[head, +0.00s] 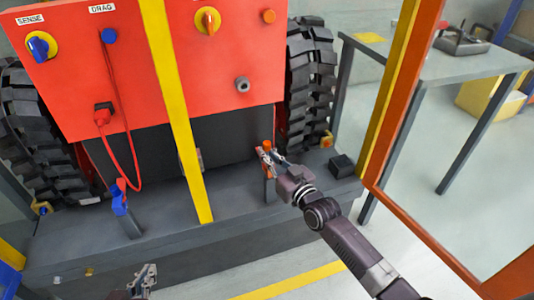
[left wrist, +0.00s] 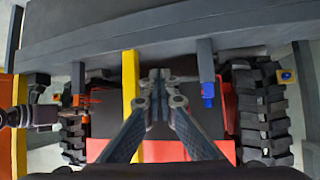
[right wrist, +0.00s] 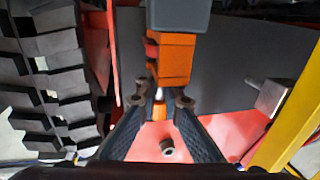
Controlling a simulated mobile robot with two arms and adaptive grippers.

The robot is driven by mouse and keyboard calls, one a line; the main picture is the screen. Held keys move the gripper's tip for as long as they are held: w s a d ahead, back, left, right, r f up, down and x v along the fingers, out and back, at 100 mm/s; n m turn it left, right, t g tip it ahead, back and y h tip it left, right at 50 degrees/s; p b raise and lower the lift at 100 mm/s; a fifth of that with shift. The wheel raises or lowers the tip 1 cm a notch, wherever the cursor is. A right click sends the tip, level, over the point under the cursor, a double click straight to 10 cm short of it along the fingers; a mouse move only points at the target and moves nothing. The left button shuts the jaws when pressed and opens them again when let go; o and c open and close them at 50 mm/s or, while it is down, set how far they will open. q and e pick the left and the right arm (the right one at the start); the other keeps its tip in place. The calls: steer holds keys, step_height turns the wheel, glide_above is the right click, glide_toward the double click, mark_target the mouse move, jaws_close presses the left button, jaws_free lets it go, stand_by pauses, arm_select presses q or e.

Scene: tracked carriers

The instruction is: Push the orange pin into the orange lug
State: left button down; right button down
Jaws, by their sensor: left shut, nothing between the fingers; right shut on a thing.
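The orange lug (right wrist: 175,60) sits on a grey post and shows large in the right wrist view; in the head view (head: 267,172) it is mostly hidden by my right gripper. My right gripper (head: 268,155) is shut on the orange pin (right wrist: 158,94), right at the lug. Its fingertips also show in the right wrist view (right wrist: 160,103). The pin is small there, and I cannot tell how deep it sits in the lug. My left gripper (head: 142,281) is shut and empty, low in the head view; its fingertips (left wrist: 160,78) meet in the left wrist view.
A blue lug (head: 120,197) stands on another post (head: 131,224) at left, with a red cable (head: 135,150) leading to it. A yellow upright (head: 175,110) stands between the posts. A red panel (head: 230,70) with knobs rises behind. A black block (head: 341,166) lies right of my gripper.

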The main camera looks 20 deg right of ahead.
arm_select(q)
steer(key=shift+w+d+r+t, duration=0.2)
steer(key=shift+w+r+t, duration=0.2)
steer(key=shift+r, duration=0.2)
steer(key=shift+w+d+r+t, duration=0.2)
steer(key=shift+w+r+t, duration=0.1)
steer(key=shift+w+r, duration=0.2)
arm_select(e)
steer(key=shift+f, duration=0.4)
arm_select(q)
steer(key=shift+s, duration=0.1)
steer(key=shift+s+a+f+g, duration=0.35)
steer(key=shift+s+f+g, duration=0.2)
steer(key=shift+f, duration=0.25)
steer(key=shift+w+r, duration=0.1)
